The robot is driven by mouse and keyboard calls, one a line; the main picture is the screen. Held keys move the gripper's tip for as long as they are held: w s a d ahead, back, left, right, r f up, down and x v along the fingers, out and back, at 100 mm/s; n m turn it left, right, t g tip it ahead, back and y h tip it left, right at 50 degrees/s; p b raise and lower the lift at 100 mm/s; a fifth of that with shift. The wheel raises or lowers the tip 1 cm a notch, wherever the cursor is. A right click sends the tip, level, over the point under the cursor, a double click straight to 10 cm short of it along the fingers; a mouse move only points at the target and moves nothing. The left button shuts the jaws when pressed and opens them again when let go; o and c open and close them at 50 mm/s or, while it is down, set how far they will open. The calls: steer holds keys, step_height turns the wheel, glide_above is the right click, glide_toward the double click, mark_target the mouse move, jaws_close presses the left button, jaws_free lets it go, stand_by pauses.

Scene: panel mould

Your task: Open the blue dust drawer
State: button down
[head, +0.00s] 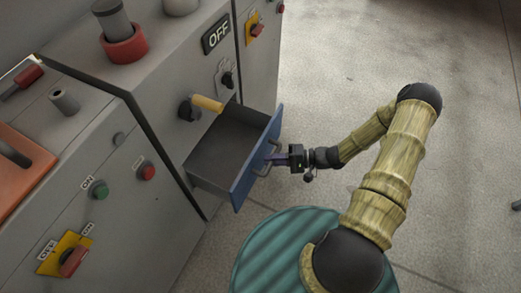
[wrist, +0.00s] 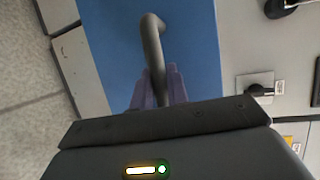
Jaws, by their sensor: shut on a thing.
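The dust drawer has a blue front (head: 256,158) and a grey open box (head: 226,148) that looks empty. It stands pulled well out of the grey cabinet. My gripper (head: 276,159) is at the drawer front, with its fingers shut on the dark bar handle (head: 263,168). In the wrist view the blue front (wrist: 195,45) fills the upper middle. The curved handle (wrist: 153,50) runs down between my purple fingers (wrist: 158,88). The lower end of the handle is hidden by the fingers and gripper body.
The grey cabinet carries an OFF sign (head: 216,34), a yellow-handled lever (head: 207,103), a green button (head: 99,189), a red button (head: 147,172) and a yellow rotary switch (head: 66,254). An orange panel (head: 20,165) lies on the left unit.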

steer(key=shift+s+d, duration=0.35)
steer(key=shift+d, duration=0.35)
steer(key=shift+s+d, duration=0.35)
steer(key=shift+d, duration=0.3)
steer(key=c, duration=1.4)
jaws_free()
steer(key=shift+o, duration=0.2)
steer(key=s+d+r+p, duration=0.1)
steer(key=d+r, duration=0.2)
steer(key=d, duration=1.4)
steer(key=shift+s, duration=0.35)
